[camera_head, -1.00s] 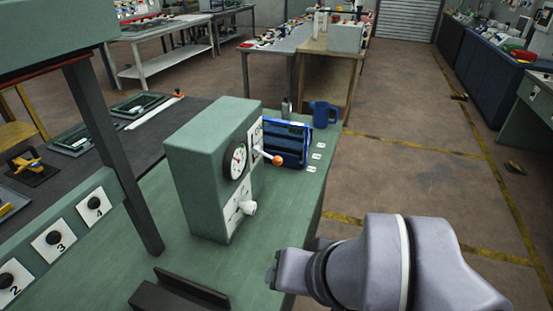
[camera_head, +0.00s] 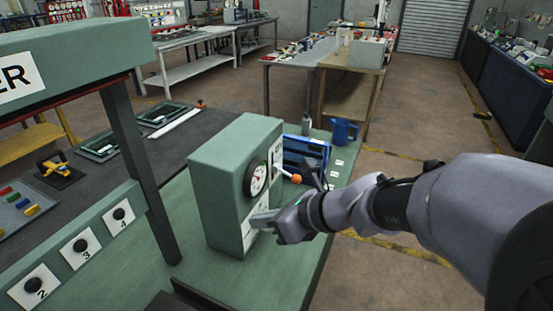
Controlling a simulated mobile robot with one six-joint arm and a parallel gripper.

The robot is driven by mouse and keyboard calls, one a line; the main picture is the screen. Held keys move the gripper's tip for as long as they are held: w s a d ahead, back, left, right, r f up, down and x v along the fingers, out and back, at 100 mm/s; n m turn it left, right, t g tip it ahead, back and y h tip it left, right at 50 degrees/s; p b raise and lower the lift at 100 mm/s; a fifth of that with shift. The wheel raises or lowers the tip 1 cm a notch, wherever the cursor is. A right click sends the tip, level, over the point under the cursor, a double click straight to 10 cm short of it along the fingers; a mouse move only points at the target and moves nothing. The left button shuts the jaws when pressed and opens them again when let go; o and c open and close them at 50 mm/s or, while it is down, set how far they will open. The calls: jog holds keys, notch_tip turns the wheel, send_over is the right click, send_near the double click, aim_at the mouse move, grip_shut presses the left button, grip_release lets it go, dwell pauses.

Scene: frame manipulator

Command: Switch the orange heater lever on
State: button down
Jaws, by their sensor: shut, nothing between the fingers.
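The green heater box (camera_head: 226,165) stands on the green bench, with a round dial (camera_head: 256,180) on its front face. The orange lever knob (camera_head: 297,178) sits at the end of a light rod that points out from the box toward the right. My gripper (camera_head: 262,218) is shut and empty, in front of the lower part of the box's face, below and left of the orange knob. It covers the white knob region there. I cannot tell whether it touches the box.
A blue crate-like holder (camera_head: 318,148) and a blue mug (camera_head: 343,131) stand behind the lever. A dark post (camera_head: 143,170) and numbered knobs (camera_head: 81,245) are at left.

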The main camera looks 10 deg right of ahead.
aim_at(296, 179)
jog(key=w+d+f+m+t+h, duration=0.2)
jog(key=w+d+f+m+t, duration=0.2)
jog(key=w+d+f+m, duration=0.3)
jog(key=w+d+m+p, duration=0.1)
jog(key=w+d+m, duration=0.4)
jog(key=m, duration=0.6)
jog(key=shift+h, duration=0.4)
jog(key=b+x, duration=0.4)
jog(key=x, duration=0.6)
jog(key=d, duration=0.1)
jog(key=d+r, duration=0.1)
jog(key=w+d, duration=0.1)
jog(key=shift+d+r, duration=0.25)
jog(key=shift+r+p, duration=0.1)
jog(key=shift+p, duration=0.35)
